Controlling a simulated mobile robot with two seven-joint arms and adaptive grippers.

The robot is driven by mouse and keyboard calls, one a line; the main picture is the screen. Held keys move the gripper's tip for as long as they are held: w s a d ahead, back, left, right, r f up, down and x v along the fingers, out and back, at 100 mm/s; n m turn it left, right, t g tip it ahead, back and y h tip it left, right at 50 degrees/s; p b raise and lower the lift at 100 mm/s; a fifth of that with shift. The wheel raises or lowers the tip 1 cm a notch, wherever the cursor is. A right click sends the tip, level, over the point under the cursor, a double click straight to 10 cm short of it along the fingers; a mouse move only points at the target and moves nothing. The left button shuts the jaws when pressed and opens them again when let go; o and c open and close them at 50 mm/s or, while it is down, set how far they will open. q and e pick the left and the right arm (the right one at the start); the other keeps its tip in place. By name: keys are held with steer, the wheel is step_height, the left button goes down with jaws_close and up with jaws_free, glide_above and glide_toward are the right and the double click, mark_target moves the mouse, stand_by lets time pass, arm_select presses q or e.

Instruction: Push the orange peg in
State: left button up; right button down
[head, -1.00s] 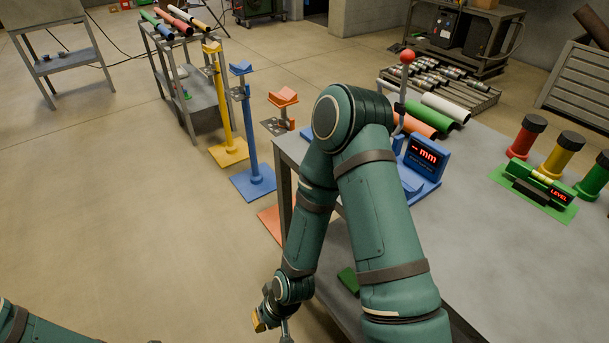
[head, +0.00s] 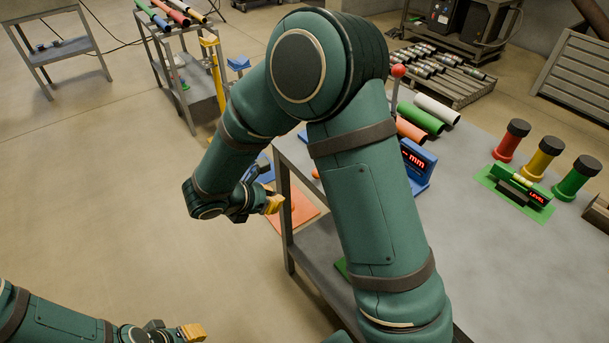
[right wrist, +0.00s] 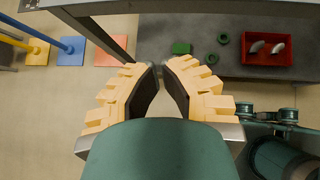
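I cannot make out the orange peg for certain. A small orange round thing (head: 315,173) shows at the table's left edge, partly behind my right arm. An orange floor plate (head: 297,212) lies beside the table leg; it also shows in the right wrist view (right wrist: 108,53). My right gripper (head: 273,204) hangs left of the table, in front of that plate. In the right wrist view its fingertips (right wrist: 160,68) come together with nothing between them. My left gripper (head: 193,332) is low at the bottom left, cut off by the frame, with one yellow fingertip showing.
The grey table (head: 480,250) holds a blue gauge (head: 416,163), coloured tubes and a green level (head: 522,188). Its lower shelf carries a red bin (right wrist: 267,48) and green parts. Yellow and blue stands are beyond my right arm.

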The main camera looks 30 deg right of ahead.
steer(key=shift+w+d+r, duration=0.1)
steer(key=shift+w+r, duration=0.25)
steer(key=shift+r, duration=0.3)
steer(key=w+d+f+b, duration=0.1)
steer(key=w+d+f, duration=0.2)
steer(key=d, duration=0.8)
steer(key=shift+d+f, duration=0.15)
steer(key=shift+f, duration=1.2)
